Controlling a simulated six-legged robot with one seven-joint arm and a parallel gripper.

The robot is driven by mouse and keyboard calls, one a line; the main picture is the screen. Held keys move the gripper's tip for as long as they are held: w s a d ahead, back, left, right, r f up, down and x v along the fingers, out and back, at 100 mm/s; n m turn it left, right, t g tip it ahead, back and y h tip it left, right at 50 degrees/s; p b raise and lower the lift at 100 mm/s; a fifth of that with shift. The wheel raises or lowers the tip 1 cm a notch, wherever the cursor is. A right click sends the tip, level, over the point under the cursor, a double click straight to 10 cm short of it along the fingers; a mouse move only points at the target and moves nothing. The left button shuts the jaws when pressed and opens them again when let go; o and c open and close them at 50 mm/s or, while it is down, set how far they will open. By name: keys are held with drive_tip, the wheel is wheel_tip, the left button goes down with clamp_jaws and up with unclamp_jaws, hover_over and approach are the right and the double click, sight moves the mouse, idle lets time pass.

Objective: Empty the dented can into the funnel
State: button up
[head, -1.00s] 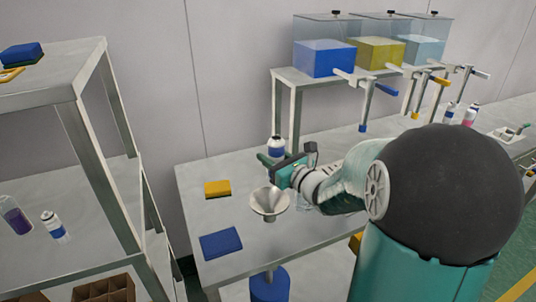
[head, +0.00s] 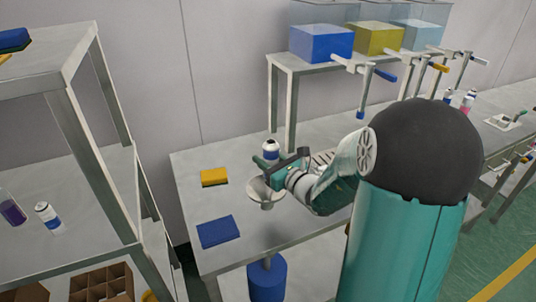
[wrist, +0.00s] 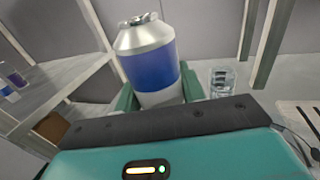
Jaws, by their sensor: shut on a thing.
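My gripper (head: 270,164) is shut on a silver can with a blue band (head: 271,150). In the wrist view the can (wrist: 150,68) stands up between the two green fingers (wrist: 157,98), its metal top pointing up. It looks roughly upright, and no dent shows clearly. The pale metal funnel (head: 259,190) is at the front of the bench, above a blue container (head: 267,280). My gripper and the can are at the funnel's back side in the head view, and my gripper hides part of its rim.
A clear glass (wrist: 222,80) shows in the wrist view. Blue, yellow and pale tanks (head: 321,43) with taps stand on a raised shelf behind. A shelf unit (head: 122,185) stands at left.

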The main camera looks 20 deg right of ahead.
drive_tip(key=shift+s+d+r+n, duration=0.2)
drive_tip(key=shift+d+n, duration=0.4)
drive_tip(key=shift+n, duration=0.3)
drive_tip(key=shift+w+d+n+g, duration=0.3)
drive_tip(key=shift+d+n, duration=0.15)
drive_tip(key=shift+n, duration=0.35)
drive_tip(key=shift+s+d+n, duration=0.15)
drive_tip(key=shift+d+n, duration=0.05)
drive_tip(key=shift+n, duration=0.2)
drive_tip(key=n+h, duration=0.1)
drive_tip(key=n, duration=0.4)
drive_tip(key=d+f+n+h, duration=0.1)
drive_tip(key=n+h, duration=0.1)
drive_tip(key=n, duration=0.3)
drive_tip(key=n+h, duration=0.1)
drive_tip(key=n, duration=0.5)
drive_tip(key=shift+d+f+g+h, duration=0.25)
drive_tip(key=shift+g+h, duration=0.15)
drive_tip(key=shift+a+r+n+t+h, duration=0.15)
drive_tip(key=shift+a+r+n+h, duration=0.25)
drive_tip(key=shift+n, duration=0.6)
drive_tip(key=shift+a+r+n+t+h, duration=0.2)
drive_tip(key=shift+a+r+n, duration=0.35)
drive_tip(key=shift+n, duration=0.45)
